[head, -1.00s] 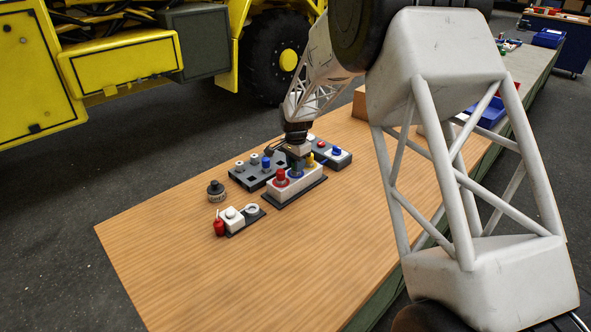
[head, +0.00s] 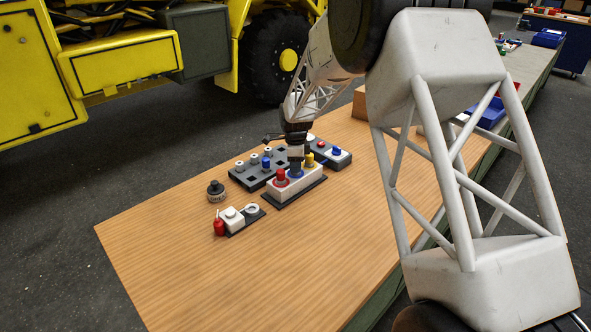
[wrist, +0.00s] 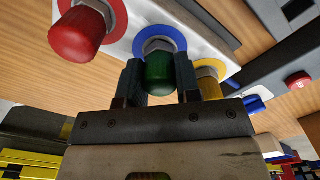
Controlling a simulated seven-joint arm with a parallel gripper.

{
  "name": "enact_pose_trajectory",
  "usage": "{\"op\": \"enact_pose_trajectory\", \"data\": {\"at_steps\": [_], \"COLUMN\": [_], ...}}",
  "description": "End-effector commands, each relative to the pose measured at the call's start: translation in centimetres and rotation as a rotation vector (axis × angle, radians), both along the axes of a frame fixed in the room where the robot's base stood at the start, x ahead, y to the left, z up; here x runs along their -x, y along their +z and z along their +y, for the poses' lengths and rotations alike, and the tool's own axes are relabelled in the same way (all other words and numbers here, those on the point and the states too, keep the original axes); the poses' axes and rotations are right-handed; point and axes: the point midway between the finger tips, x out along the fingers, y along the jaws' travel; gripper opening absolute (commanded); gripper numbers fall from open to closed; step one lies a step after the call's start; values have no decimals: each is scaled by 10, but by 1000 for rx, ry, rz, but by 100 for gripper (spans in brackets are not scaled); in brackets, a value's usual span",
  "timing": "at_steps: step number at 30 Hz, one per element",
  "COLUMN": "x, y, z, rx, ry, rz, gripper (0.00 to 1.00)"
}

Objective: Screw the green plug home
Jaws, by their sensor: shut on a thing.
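The green plug (wrist: 158,72) sits in the blue-ringed hole of a white block (head: 299,187), in the middle of a row. A metal part shows between the plug's green cap and the blue ring (wrist: 176,33). My gripper (wrist: 158,78) is shut on the plug, one dark finger on each side. In the head view my gripper (head: 296,165) points down onto the block and hides the green plug. The red plug (wrist: 80,36) stands in the red ring on one side. The yellow plug (wrist: 209,84) stands in the yellow ring on the other.
A grey board (head: 250,177) with a blue knob lies behind the block, and a grey unit (head: 334,155) beside it. A dark round part (head: 216,191) and a small fixture with a red bottle (head: 219,228) stand at the left. The table front (head: 240,285) is clear.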

Motion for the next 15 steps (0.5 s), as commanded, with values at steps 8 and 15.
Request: {"op": "enact_pose_trajectory", "data": {"at_steps": [8, 15], "x": [0, 0], "y": [0, 0], "z": [0, 0], "rx": [0, 0], "ry": [-192, -228], "rz": [0, 0], "gripper": [3, 3]}}
